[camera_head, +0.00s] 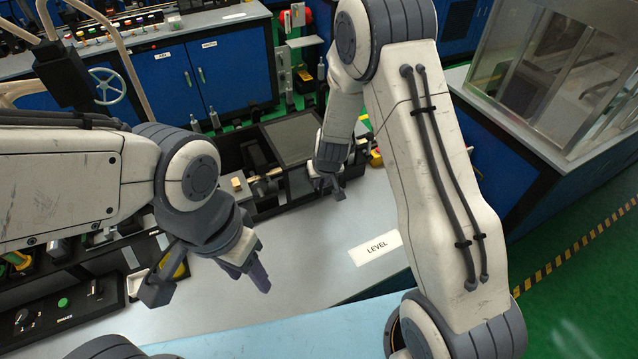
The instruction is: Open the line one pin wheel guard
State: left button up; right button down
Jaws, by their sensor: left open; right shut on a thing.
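A dark-framed unit with a flat grey panel (293,138), which looks like the pin wheel guard, sits on the grey bench in the middle of the head view. My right gripper (328,187) reaches down to its front right edge. It is shut on a small part there that looks like the guard's edge or handle, largely hidden by the fingers. My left gripper (208,280) is open and empty over the bench, to the left of and nearer than the unit. Whether the panel is raised cannot be told clearly.
A control panel with a green button (64,302) is at the lower left. Blue cabinets (205,75) stand behind. A clear-walled box (545,75) is at the upper right.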

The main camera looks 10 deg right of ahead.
jog(key=c, duration=0.9)
grip_release()
jog(key=p+v, duration=0.5)
jog(key=v, duration=0.5)
jog(key=shift+r, duration=0.25)
jog(key=shift+a, duration=0.15)
